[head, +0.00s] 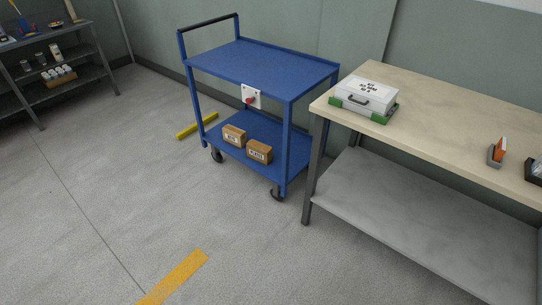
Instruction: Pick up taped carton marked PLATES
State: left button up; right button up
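Two small brown cartons stand side by side on the lower shelf of the blue cart (240,53). The right carton (259,151) has a white label that appears to read PLATES, though the print is very small. The left carton (234,134) has a shorter label that I cannot read clearly. Both cartons sit near the shelf's front edge, under the cart's upper deck. Neither of my grippers is in view.
A workbench (450,108) stands right of the cart, bearing a white and green case (366,97). A dark shelf unit (55,85) stands at far left. Yellow strips (175,280) mark the floor. Open floor lies before the cart.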

aim_at(259, 151)
jog(key=i+j+z, duration=0.1)
jog(key=z, duration=0.35)
jog(key=i+j+z, duration=0.15)
jog(key=z, duration=0.3)
jog(key=i+j+z, duration=0.15)
jog(key=z, duration=0.3)
jog(key=i+j+z, duration=0.35)
jog(key=j, duration=0.7)
jog(key=j+z, duration=0.3)
jog(key=j, duration=0.8)
jog(key=j+z, duration=0.35)
jog(key=j, duration=0.75)
jog(key=k+j, duration=0.1)
jog(key=j, duration=1.8)
